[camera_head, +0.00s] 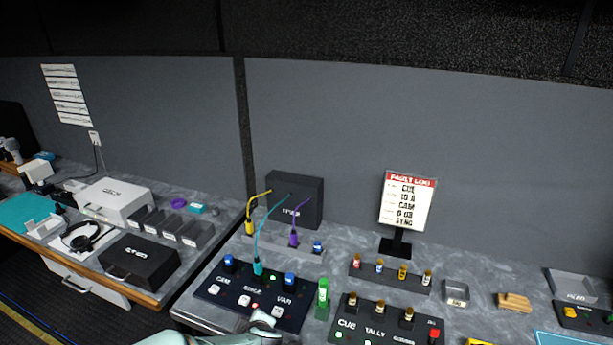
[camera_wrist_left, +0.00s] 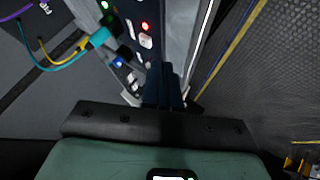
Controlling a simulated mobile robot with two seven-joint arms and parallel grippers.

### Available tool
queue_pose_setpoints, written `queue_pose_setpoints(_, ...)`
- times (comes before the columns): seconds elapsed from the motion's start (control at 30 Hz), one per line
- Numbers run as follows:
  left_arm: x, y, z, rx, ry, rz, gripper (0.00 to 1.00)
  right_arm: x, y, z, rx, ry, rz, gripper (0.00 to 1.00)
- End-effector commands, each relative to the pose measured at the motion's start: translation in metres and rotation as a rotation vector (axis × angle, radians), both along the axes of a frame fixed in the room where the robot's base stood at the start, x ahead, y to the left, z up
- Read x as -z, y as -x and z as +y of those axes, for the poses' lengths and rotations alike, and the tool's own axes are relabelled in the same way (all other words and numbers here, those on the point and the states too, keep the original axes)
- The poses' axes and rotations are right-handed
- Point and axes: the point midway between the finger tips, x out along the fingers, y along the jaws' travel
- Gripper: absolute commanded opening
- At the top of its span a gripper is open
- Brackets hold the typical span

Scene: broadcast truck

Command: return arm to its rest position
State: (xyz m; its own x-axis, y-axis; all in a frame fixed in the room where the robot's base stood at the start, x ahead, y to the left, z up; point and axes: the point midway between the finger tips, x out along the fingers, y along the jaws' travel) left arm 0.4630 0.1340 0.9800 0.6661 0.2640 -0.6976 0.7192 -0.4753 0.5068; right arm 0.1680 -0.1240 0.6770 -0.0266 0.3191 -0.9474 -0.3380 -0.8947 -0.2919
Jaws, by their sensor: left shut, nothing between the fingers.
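My left gripper (camera_head: 264,321) shows at the bottom of the head view, its pale green arm coming in along the bottom edge. It is shut and empty, at the front edge of the black switch panel (camera_head: 240,305). In the left wrist view its dark fingers (camera_wrist_left: 165,85) are together, with the panel (camera_wrist_left: 125,62) beyond them. How far the fingers are from the panel is hard to tell. Most of the left arm is out of view. My right gripper is not in view.
Yellow, teal and purple cables run from a black box (camera_head: 295,199) to plugs on the desk and panel. A green bottle-like item (camera_head: 323,291) stands right of the panel, beside a second panel (camera_head: 385,323). The aisle floor (camera_head: 20,325) at lower left is clear.

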Motion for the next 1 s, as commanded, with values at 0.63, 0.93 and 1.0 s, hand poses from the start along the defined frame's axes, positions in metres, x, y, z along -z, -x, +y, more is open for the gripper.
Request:
queue_pose_setpoints(0.63, 0.288, 0.22, 0.013, 0.739, 0.116, 0.615, 0.0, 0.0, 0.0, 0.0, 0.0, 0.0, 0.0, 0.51)
queue_pose_setpoints(0.93, 0.303, 0.295, -0.01, 0.904, 0.276, 0.712, 0.0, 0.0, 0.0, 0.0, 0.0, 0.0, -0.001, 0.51)
queue_pose_setpoints(1.0, 0.303, 0.296, -0.011, 0.907, 0.278, 0.713, 0.0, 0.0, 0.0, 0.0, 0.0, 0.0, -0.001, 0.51)
